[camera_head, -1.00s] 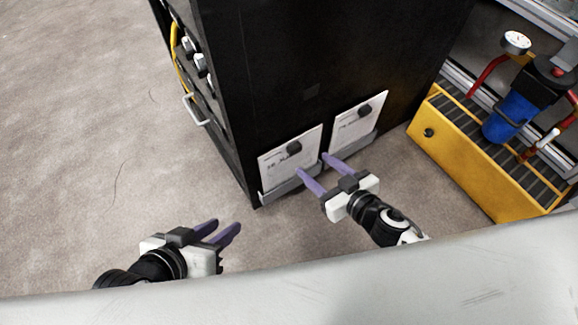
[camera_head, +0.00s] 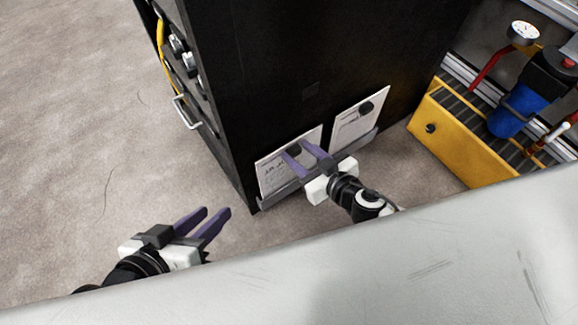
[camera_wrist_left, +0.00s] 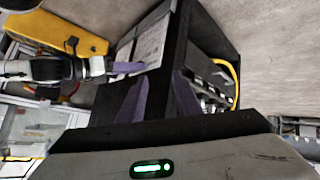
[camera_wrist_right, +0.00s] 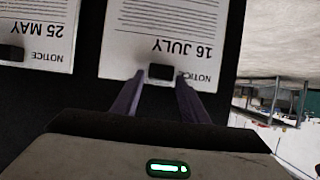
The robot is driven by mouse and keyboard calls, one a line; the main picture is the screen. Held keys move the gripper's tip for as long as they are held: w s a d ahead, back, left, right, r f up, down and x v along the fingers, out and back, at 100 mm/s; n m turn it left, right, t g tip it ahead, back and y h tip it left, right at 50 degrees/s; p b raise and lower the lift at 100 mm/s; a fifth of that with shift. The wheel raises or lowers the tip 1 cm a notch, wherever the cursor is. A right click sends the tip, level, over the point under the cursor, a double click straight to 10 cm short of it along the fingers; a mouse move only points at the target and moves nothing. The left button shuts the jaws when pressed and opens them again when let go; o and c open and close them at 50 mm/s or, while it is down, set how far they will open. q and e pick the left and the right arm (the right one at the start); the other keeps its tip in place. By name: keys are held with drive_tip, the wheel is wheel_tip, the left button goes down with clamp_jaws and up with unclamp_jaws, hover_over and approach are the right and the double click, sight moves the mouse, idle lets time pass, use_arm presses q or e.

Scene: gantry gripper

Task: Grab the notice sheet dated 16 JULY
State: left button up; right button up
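The 16 JULY notice sheet (camera_wrist_right: 165,32) is white and appears upside down in the right wrist view, with a black clip or magnet (camera_wrist_right: 160,72) near its "NOTICE" heading. In the head view it is the left sheet (camera_head: 272,178) on the dark cabinet's face. My right gripper (camera_head: 297,151) is open in front of it. In the right wrist view its purple fingers (camera_wrist_right: 158,80) appear on either side of the black piece; I cannot tell whether they touch it. My left gripper (camera_head: 215,211) is open and empty, low and left, apart from the cabinet.
A second sheet, dated 25 MAY (camera_wrist_right: 40,28), hangs beside it; in the head view it is the right sheet (camera_head: 352,125). A ledge (camera_head: 270,202) runs below the sheets. A yellow unit (camera_head: 460,145) with a blue cylinder stands right. Floor at left is clear.

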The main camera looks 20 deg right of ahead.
clamp_jaws()
drive_tip(key=shift+r, duration=0.1)
